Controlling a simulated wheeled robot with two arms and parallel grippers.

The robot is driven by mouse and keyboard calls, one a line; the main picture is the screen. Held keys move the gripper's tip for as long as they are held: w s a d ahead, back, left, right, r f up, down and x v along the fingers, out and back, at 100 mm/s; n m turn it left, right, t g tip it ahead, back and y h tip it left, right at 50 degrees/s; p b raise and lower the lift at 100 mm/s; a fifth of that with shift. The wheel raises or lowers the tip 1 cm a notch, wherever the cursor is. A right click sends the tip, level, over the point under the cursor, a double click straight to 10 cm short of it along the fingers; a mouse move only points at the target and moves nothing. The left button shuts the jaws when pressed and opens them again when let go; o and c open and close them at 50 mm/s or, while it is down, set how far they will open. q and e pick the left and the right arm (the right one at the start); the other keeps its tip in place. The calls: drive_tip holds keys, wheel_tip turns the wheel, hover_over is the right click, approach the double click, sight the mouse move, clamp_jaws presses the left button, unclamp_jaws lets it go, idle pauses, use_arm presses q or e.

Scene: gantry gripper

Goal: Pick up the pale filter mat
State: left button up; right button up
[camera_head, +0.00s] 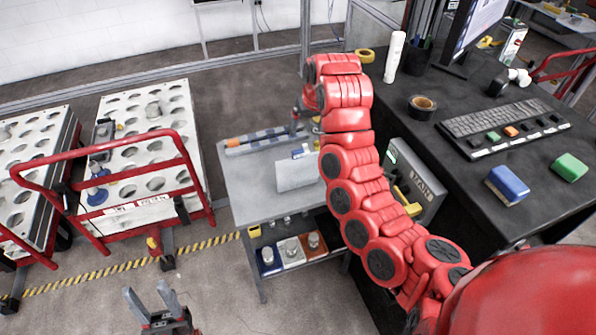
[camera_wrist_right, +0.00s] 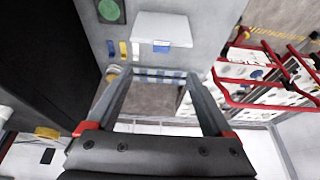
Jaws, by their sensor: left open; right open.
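A pale, flat rectangular piece, which looks like the filter mat (camera_head: 297,174), lies on the grey work table (camera_head: 250,185). A small blue-and-white item sits at its far edge. The mat also shows at the top of the right wrist view (camera_wrist_right: 160,27). My right gripper (camera_head: 297,122) is over the far part of the table, beyond the mat. In the right wrist view its fingers (camera_wrist_right: 155,72) are spread and empty, with the mat ahead of the tips. My left gripper (camera_head: 147,290) is open and empty, low at the bottom left, away from the table.
A striped blue-and-grey strip (camera_head: 264,138) lies on the table's far side. Small containers (camera_head: 290,250) stand on the shelf below. A dark desk (camera_head: 450,185) with a keyboard (camera_head: 505,128) is at right.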

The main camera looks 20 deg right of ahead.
drive_tip(key=b, duration=0.2)
approach(298, 151)
drive_tip(key=p+x, duration=0.4)
drive_tip(key=x, duration=0.3)
drive_tip(key=shift+w+f+p, duration=0.2)
drive_tip(key=shift+f+p, duration=0.1)
drive_tip(key=shift+p, duration=0.05)
drive_tip(key=shift+w+f, duration=0.2)
drive_tip(key=shift+f, duration=0.4)
clamp_jaws()
